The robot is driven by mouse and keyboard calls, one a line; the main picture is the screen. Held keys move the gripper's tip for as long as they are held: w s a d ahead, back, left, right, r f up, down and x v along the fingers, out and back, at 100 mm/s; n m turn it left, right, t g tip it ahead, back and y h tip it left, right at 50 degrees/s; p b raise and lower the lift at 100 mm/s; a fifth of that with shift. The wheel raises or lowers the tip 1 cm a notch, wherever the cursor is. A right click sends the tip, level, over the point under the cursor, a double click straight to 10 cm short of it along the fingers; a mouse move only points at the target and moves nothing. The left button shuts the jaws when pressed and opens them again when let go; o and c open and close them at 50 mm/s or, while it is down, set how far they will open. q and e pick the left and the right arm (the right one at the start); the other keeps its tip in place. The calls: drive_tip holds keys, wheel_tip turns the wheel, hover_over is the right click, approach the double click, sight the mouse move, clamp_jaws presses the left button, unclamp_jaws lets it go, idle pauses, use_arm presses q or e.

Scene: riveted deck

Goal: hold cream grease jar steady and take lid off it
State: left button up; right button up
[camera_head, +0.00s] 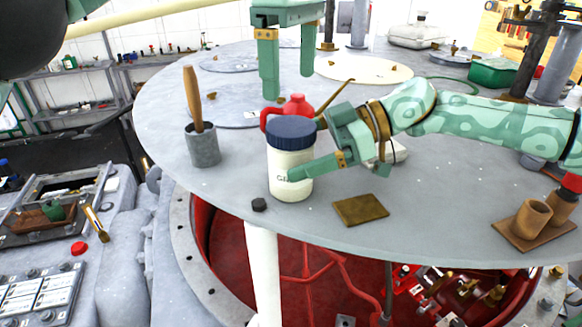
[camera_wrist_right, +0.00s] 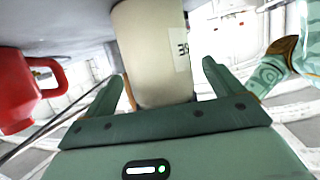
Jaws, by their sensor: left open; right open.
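The cream grease jar (camera_head: 288,163) stands upright on the round grey table, its dark blue lid (camera_head: 290,131) on top. It also shows between the fingers in the right wrist view (camera_wrist_right: 150,45). My right gripper (camera_head: 305,150) is open at jar height, reaching in from the right. One finger lies in front of the jar; the other is partly hidden behind it. The wrist view shows a gap beside the right gripper's fingers (camera_wrist_right: 162,82). My left gripper (camera_head: 289,88) is open and empty, pointing down above the lid, apart from it.
A red oil can (camera_head: 296,103) stands close behind the jar. A grey pot (camera_head: 203,147) with a wooden-handled tool is to the left. Brown cups (camera_head: 531,218) stand at right.

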sight(291, 125)
use_arm(q)
drive_tip(key=shift+s, duration=0.1)
use_arm(e)
drive_tip(key=shift+s+a+f, duration=0.2)
drive_tip(key=shift+a, duration=0.5)
drive_tip(key=shift+w+a+f, duration=0.1)
drive_tip(key=shift+a, duration=0.05)
drive_tip(key=c, duration=2)
use_arm(q)
drive_tip(key=shift+f, duration=4)
drive_tip(key=shift+c, duration=0.4)
